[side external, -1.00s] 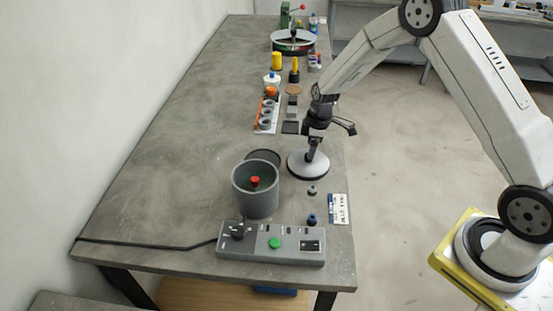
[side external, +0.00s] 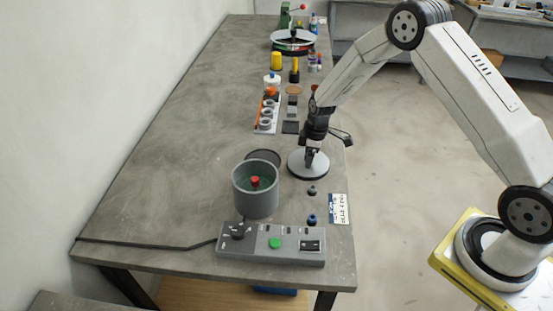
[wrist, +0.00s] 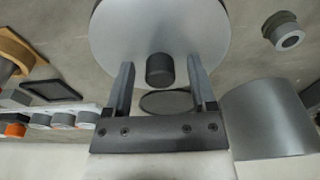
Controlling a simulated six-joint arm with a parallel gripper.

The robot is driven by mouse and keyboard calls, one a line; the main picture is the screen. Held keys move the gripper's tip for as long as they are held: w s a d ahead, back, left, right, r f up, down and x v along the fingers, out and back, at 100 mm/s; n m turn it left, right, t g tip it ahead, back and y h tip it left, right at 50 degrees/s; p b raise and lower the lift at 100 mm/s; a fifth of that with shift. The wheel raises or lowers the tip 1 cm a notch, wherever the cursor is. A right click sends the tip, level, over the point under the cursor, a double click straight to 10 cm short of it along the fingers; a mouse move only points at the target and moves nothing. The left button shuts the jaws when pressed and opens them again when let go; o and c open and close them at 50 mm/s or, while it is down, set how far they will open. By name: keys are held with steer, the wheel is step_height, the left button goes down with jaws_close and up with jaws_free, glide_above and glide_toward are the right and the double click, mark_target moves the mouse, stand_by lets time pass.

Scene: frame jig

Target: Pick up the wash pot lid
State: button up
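The wash pot lid (side external: 299,168) is a round light grey disc lying on the bench, right of the wash pot (side external: 247,200). In the wrist view the lid (wrist: 160,25) fills the top, with its dark cylindrical knob (wrist: 160,70) between my fingertips. My gripper (wrist: 161,72) is open, with a gap on each side of the knob. In the side view my gripper (side external: 311,152) is low over the lid and hides much of the knob. The grey pot is open, with a red-topped item (side external: 255,181) inside.
A control box (side external: 270,243) with a green button stands in front of the pot. A dark disc (side external: 264,156) lies behind the pot. Small round parts (side external: 311,190) lie near the bench's right edge. A rack of rings (side external: 266,117) stands farther back. The bench's left side is clear.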

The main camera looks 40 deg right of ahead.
jaws_close()
steer(key=shift+r, duration=0.15)
steer(key=shift+r, duration=0.85)
steer(key=s+a+r, duration=0.1)
steer(key=s+r, duration=1)
steer(key=s, duration=0.3)
steer(key=shift+a, duration=0.2)
steer(key=shift+r, duration=0.2)
